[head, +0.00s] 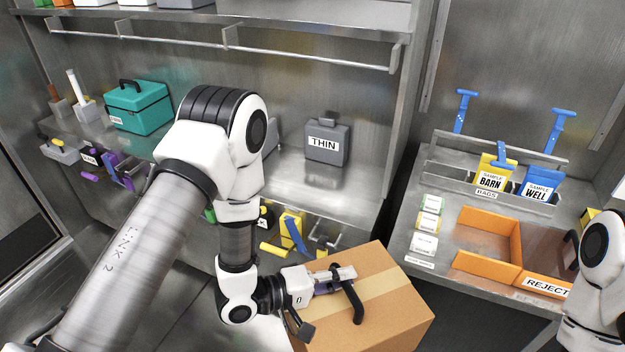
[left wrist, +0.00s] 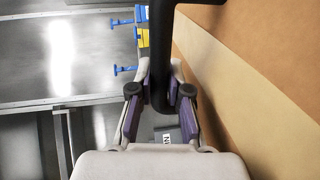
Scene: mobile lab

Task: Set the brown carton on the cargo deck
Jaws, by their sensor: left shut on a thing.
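The brown carton (head: 390,307) with a tan tape band is at the bottom middle of the head view, tilted in the picture. It also fills the right side of the left wrist view (left wrist: 265,45). My left gripper (head: 338,280) is shut on the carton's black handle (head: 356,305). In the left wrist view the handle (left wrist: 161,50) passes between the two fingers (left wrist: 160,105). The carton's underside is out of view, so I cannot tell whether anything supports it. I cannot make out a cargo deck. My right gripper is not in view.
A steel bench with a grey THIN can (head: 327,145) and a teal box (head: 138,108) lies behind my left arm. Tools hang along its front. The right bench holds an orange REJECT tray (head: 516,240) and a bag rack (head: 475,185). Dark floor shows between the benches.

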